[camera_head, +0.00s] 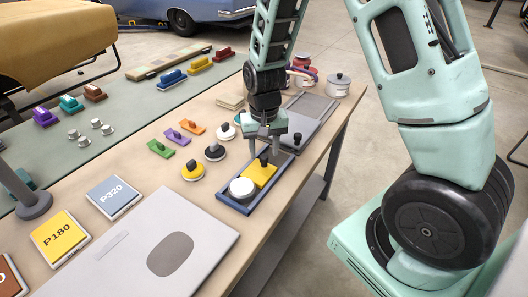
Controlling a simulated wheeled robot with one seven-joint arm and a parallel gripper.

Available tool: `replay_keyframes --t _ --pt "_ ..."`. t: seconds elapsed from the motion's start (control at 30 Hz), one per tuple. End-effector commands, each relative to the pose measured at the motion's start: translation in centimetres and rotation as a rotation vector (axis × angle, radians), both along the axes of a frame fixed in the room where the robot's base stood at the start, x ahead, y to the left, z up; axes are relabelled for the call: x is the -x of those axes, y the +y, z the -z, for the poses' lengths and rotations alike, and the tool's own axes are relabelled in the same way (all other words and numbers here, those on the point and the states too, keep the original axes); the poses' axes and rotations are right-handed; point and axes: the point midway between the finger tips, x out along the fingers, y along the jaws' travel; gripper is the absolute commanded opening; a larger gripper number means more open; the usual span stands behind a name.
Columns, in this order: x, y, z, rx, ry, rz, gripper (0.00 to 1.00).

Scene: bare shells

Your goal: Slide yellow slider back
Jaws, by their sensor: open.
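The yellow slider (260,172) is a flat yellow block with a dark knob on top. It sits in a blue-rimmed tray (232,203) on the workbench, behind a round white-topped piece (242,188) in the same tray. My gripper (267,146) points down just above the slider, its two fingers apart near the knob. I cannot tell whether the fingers touch the knob.
Round pads with knobs (193,171) and small coloured handled blocks (160,149) lie left of the tray. A grey board with a dark oval (125,250) lies in front. Pots (338,84) stand at the far end. The bench's right edge (318,160) is close to the tray.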

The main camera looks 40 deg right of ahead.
Motion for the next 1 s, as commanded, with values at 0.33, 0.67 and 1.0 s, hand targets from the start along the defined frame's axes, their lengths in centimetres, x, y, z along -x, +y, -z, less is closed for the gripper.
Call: replay_keyframes --t 0.33,0.67,1.0 --pt "0.0 0.0 1.7 -0.001 0.000 0.000 0.45" --pt "0.0 0.0 1.7 -0.001 0.000 0.000 0.00" --pt "-1.6 -3.6 1.7 0.002 -0.004 0.009 0.00"
